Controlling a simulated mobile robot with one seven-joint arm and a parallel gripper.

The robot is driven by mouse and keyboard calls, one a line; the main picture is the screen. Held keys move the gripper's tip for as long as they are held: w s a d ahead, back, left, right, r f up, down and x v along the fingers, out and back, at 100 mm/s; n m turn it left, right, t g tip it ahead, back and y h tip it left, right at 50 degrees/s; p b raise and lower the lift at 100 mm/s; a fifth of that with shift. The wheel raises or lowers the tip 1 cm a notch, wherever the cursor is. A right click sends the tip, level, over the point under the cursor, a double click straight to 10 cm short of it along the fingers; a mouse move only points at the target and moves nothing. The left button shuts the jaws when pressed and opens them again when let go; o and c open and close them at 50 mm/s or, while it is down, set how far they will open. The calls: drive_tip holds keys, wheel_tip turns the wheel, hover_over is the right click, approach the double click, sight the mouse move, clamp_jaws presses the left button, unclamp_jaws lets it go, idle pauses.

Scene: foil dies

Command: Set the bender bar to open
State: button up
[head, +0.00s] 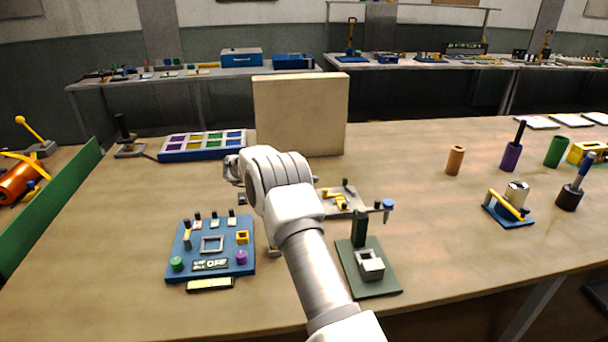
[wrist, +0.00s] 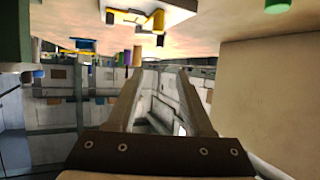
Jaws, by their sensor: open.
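A blue-based fixture (head: 510,212) on the right of the bench carries a slanted yellow bar (head: 508,204) beside a silver cylinder (head: 517,193). A grey plate (head: 355,207) with small yellow parts (head: 340,200) stands just right of my wrist. I cannot tell for certain which is the bender. The grey plate seems to show at the top of the wrist view (wrist: 172,13), which looks upside down. My gripper (wrist: 160,72) is open and empty there, its two fingers apart and touching nothing. In the head view my wrist hides the fingers.
An upright beige panel (head: 300,115) stands behind my wrist. A blue control panel (head: 247,265) lies at left front and a dark green press (head: 380,285) at right front. A tan cylinder (head: 455,160) stands further right. Bench between press and blue fixture is clear.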

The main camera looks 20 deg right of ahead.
drive_tip(key=shift+a+r, duration=0.15)
drive_tip(key=shift+a, duration=0.1)
